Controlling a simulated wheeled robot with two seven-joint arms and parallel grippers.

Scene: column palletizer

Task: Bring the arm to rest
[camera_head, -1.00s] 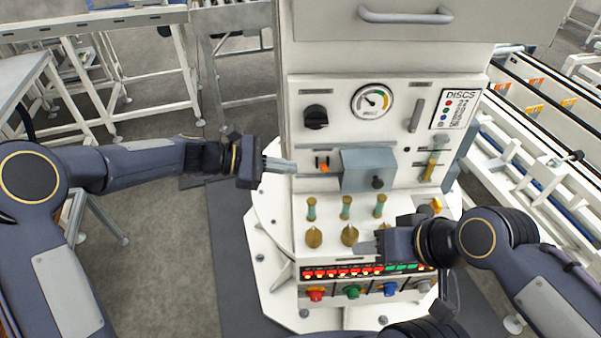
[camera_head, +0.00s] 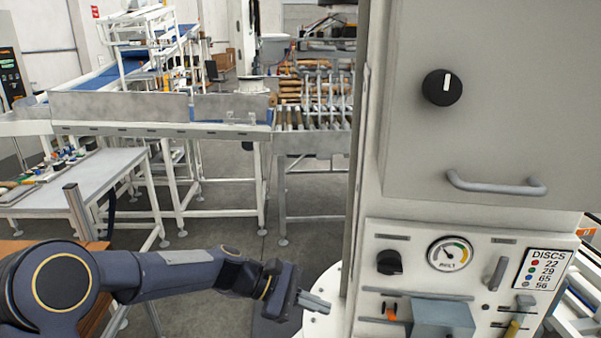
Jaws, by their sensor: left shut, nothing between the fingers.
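My left arm comes in from the lower left. My left gripper (camera_head: 313,302) is shut and empty, its fingertips pointing right, just left of the control panel (camera_head: 462,232) on the machine column. I cannot tell from this view how far it is from the panel edge. My right arm and right gripper are out of the picture.
The panel carries a black knob (camera_head: 389,262), a gauge (camera_head: 449,254), a DISCS label (camera_head: 543,277) and a grey box (camera_head: 440,316). A cabinet handle (camera_head: 495,184) sticks out above. A white table (camera_head: 85,180) stands at left and a conveyor (camera_head: 160,110) behind. Open floor lies between.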

